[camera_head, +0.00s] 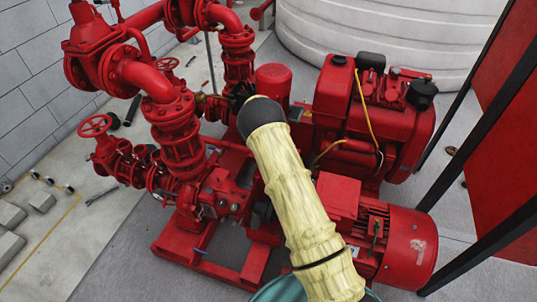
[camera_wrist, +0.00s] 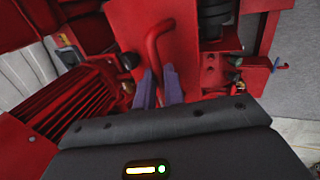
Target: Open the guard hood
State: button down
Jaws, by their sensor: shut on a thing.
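In the wrist view, a red bent bar handle (camera_wrist: 152,46) stands out from a flat red panel (camera_wrist: 127,28), which looks like the guard hood. My gripper (camera_wrist: 160,86) has its two purple-grey fingers on either side of the handle's lower end and is shut on it. The dark gripper body hides the lower part of that view. In the head view, my pale-sleeved arm reaches over the middle of the pumpset. It covers the gripper and most of the area between pump and motor, so the hood's angle cannot be told there.
A red finned motor (camera_head: 405,245) lies right of my arm, with a red engine (camera_head: 375,120) behind it. Red pipes and valves (camera_head: 172,125) crowd the left. A white tank (camera_head: 390,30) stands behind. Black posts and a red panel (camera_head: 505,150) bound the right.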

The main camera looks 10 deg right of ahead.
jog(key=shift+w, duration=0.2)
jog(key=c, duration=1.5)
grip_release()
jog(key=b+v, duration=0.1)
jog(key=v, duration=1.6)
jog(key=shift+r, duration=0.2)
jog(key=shift+s, duration=0.1)
